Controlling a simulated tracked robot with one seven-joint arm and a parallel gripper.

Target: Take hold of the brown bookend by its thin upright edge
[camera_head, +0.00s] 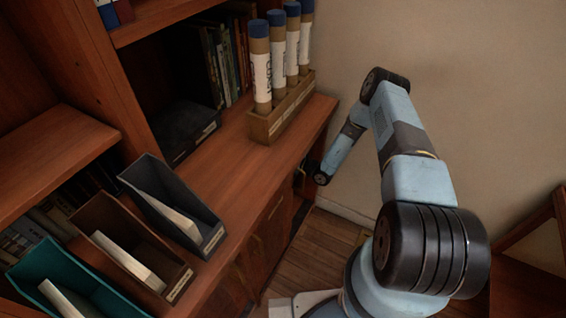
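The thing that best matches the brown bookend (105,222) is a brown, open-topped holder at the lower left of the body camera view. It stands on the wooden shelf top, between a teal one (62,262) and a dark grey one (150,180). It has thin upright walls, a small label at its front and a pale block inside. My gripper (301,174) is at the far end of my arm, by the right front edge of the shelf top. It is well to the right of the brown bookend and apart from it. It is small, dark and partly hidden, so its fingers cannot be made out.
A wooden rack (266,127) with several blue-capped white tubes stands at the back right of the shelf top. A dark box (187,128) and a row of books (215,65) stand behind. The shelf top between rack and holders is clear. Upright wooden panels rise at left.

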